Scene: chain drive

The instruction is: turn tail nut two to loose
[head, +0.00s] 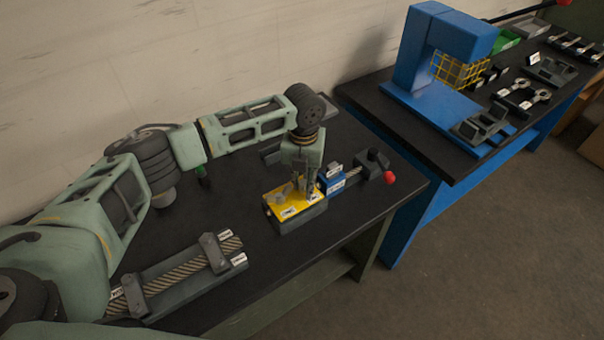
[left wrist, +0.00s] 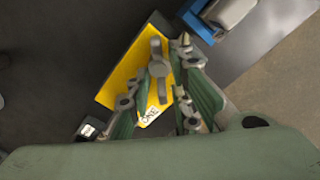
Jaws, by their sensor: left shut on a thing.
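A yellow-topped block (head: 283,204) with white labels stands near the front edge of the black table. My left gripper (head: 307,192) reaches down onto its right part and is shut on a small nut there, mostly hidden by the fingers; I take it for tail nut two. In the left wrist view the yellow top (left wrist: 122,78) lies under the fingers (left wrist: 183,52). A grey winged nut (left wrist: 158,66) stands beside them, with a white label (left wrist: 150,116) below it, text hard to read. My right gripper is not in view.
A blue block (head: 333,182) and a red-knobbed dark fixture (head: 375,165) stand just right of the yellow block. A grey holder with a chain or rope (head: 178,275) lies at the front left. A blue press (head: 442,55) stands on another table.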

